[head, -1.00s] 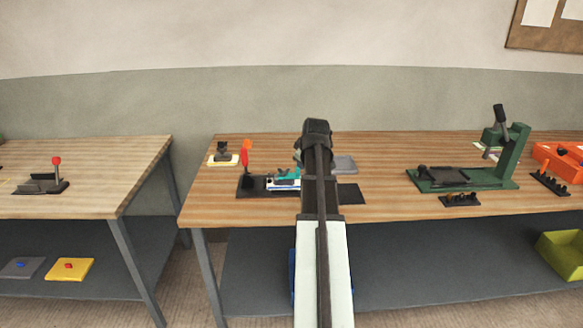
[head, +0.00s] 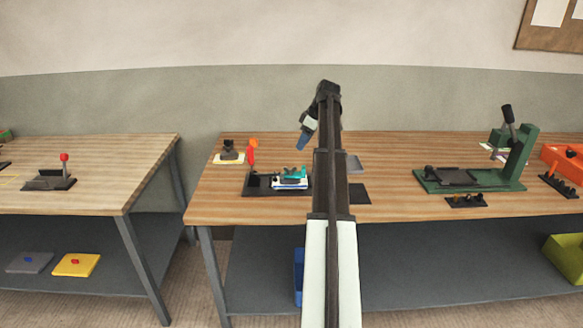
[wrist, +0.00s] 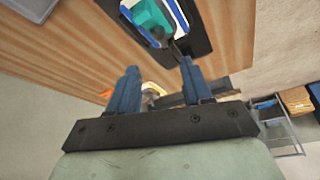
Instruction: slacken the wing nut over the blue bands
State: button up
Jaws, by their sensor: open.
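A white mould with blue bands (head: 289,185) sits on a black base plate (head: 258,188) on the middle bench. A teal part (head: 297,172) lies on top of it. In the wrist view the teal part (wrist: 152,17) shows with white and blue edges around it, above and beyond my fingers. I cannot make out a wing nut clearly at this size. My gripper (head: 302,146) hangs above and behind the mould in the head view, tilted down to the left. In the wrist view its two blue fingers (wrist: 160,72) stand apart, with nothing held between them.
A red-orange upright handle (head: 252,152) stands at the plate's left back corner. A dark piece on a pale block (head: 228,153) is further left. A grey flat block (head: 354,163) lies right of my arm. A green press (head: 512,165) stands at the right.

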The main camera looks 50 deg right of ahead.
aim_at(290, 169)
jog(key=x, duration=1.3)
jog(key=shift+w, duration=0.15)
grip_shut()
